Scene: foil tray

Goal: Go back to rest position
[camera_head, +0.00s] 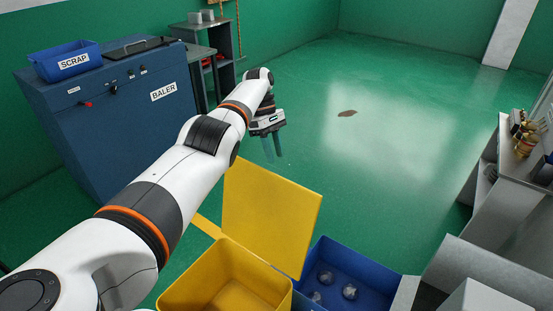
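My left arm reaches in from the lower left across the picture. My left gripper (273,147) hangs from its end, fingers pointing down, above the open green floor. Its two bluish fingers stand a little apart with nothing between them, so it looks open and empty. My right gripper is not in view. I see no foil tray.
A blue baler (110,125) stands left, with a blue scrap bin (42,62) on top. Below the gripper are a yellow bin (182,291) with raised lid (270,213) and a blue bin (390,276) holding clear balls. A grey bench (520,165) stands right. The middle floor is mostly clear.

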